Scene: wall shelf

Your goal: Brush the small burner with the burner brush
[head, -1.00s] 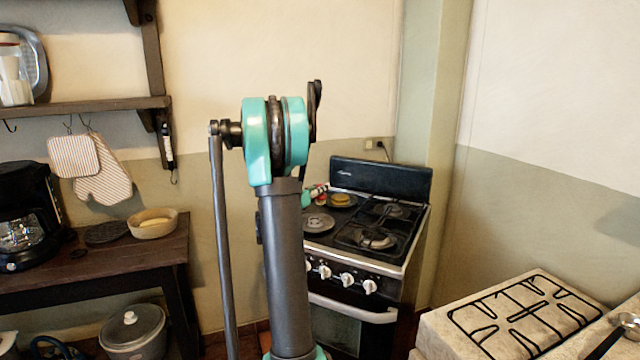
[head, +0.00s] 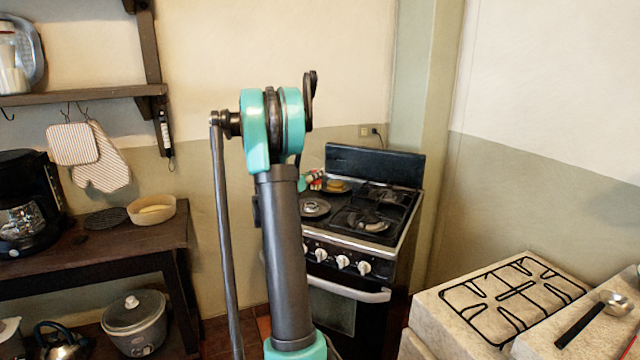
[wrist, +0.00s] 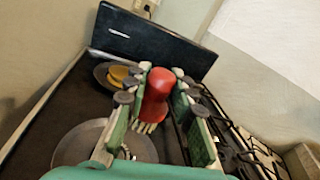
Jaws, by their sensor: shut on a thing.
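My gripper (wrist: 157,90) is shut on a brush with a red handle (wrist: 158,85) and pale bristles (wrist: 146,128) pointing down. It is over the left side of the dark stove (wrist: 72,88). A round grey burner plate with a small burner (wrist: 85,143) lies at the front left, partly hidden by my gripper in the wrist view. It also shows in the head view (head: 313,207), where my arm hides most of my gripper (head: 311,181). I cannot tell whether the bristles touch anything.
A yellow and brown sponge (head: 336,186) sits on the back left plate. Black grates (head: 370,218) cover the right half of the stove. A wooden table (head: 100,255) is left.

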